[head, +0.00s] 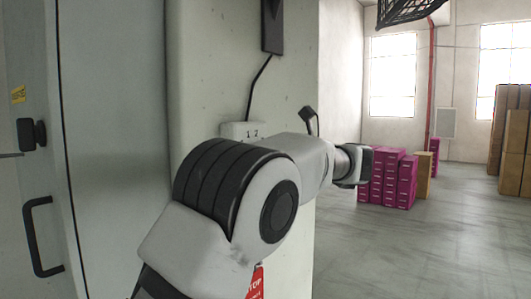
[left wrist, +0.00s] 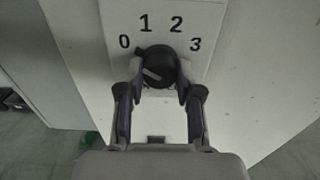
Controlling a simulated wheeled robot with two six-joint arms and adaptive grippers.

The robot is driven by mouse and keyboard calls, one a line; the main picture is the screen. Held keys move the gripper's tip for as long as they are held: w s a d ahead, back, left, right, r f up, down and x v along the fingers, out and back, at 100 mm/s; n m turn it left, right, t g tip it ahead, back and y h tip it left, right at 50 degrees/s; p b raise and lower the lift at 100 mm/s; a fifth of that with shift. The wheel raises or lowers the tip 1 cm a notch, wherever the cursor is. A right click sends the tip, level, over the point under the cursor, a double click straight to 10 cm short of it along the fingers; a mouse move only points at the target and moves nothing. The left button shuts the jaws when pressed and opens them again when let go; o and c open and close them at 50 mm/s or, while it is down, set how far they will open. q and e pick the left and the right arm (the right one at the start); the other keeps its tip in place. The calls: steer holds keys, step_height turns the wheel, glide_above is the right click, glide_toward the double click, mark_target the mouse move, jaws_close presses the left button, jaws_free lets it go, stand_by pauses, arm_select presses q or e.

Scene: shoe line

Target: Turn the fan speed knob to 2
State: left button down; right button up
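The fan speed knob (left wrist: 157,68) is round and black on a pale plate (left wrist: 192,14) marked 0, 1, 2 and 3 in the left wrist view. Its small pointer is at its upper left, toward the 0. My left gripper (left wrist: 159,88) has one finger on each side of the knob, with the tips very close to its sides. I cannot tell whether they press on it. In the head view, the top of the plate (head: 240,129) shows the numbers 1 and 2. My left arm hides the knob and gripper there. My right gripper is not in view.
The plate is on a pale wall panel (head: 205,75), with a black cable above it. A door with a black handle (head: 40,238) is at the left. Magenta boxes (head: 407,182) and brown cartons (head: 515,150) stand farther off at the right. The floor between is clear.

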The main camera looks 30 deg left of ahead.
arm_select(q)
steer(key=shift+m, duration=0.4)
steer(key=m, duration=1.4)
steer(key=shift+r+m, duration=0.2)
steer(key=shift+m, duration=0.2)
stand_by(0.5)
